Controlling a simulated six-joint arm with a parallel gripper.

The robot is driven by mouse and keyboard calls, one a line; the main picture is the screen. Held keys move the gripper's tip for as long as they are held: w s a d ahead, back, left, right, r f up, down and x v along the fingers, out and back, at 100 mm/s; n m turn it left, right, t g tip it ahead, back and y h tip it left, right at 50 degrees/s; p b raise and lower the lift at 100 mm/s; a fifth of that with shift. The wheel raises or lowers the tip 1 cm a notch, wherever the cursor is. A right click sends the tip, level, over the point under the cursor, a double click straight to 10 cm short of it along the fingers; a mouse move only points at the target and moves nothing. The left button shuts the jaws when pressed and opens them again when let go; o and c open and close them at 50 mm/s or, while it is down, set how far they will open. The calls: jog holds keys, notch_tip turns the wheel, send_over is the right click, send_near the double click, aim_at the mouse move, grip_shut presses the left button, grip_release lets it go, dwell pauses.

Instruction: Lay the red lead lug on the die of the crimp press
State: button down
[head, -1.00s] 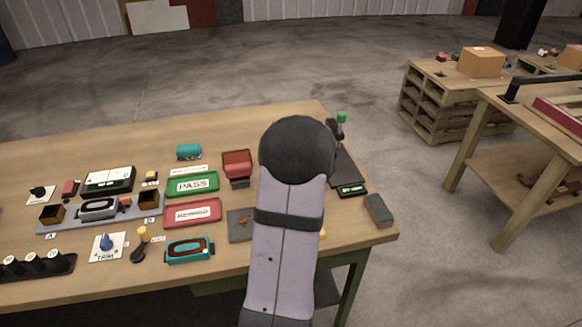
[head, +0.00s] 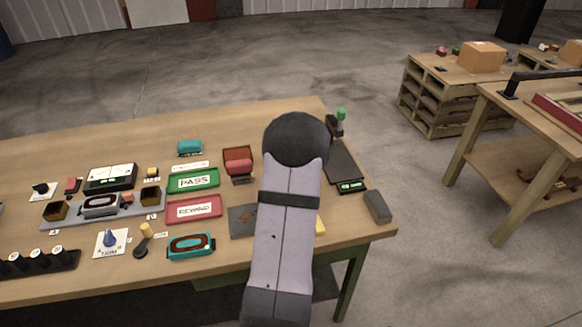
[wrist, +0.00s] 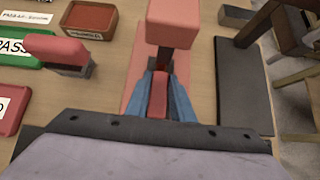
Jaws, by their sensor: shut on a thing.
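My gripper (wrist: 158,96) shows in the wrist view with blue fingers, shut on a small red piece, the red lead lug (wrist: 158,94). The lug is held just in front of a pinkish-red press (wrist: 172,24), whose raised block stands beyond the fingertips. Its flat pink base (wrist: 134,85) lies around and below the fingers. The die is not clearly visible, and I cannot tell whether the lug touches it. In the head view my arm hides the gripper, the lug and the press.
A red-handled stamp (wrist: 70,52) and a red tray (wrist: 90,17) stand left of the press. A dark flat scale (wrist: 232,85) lies close to its right. A grey block (head: 377,206) sits near the bench's right edge.

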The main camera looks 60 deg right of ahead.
jog(key=shift+f, duration=0.15)
jog(key=c, duration=1.5)
grip_release()
jog(key=shift+c, duration=0.2)
jog(key=shift+r, duration=0.25)
jog(key=p+v, duration=0.1)
jog(key=v, duration=1.1)
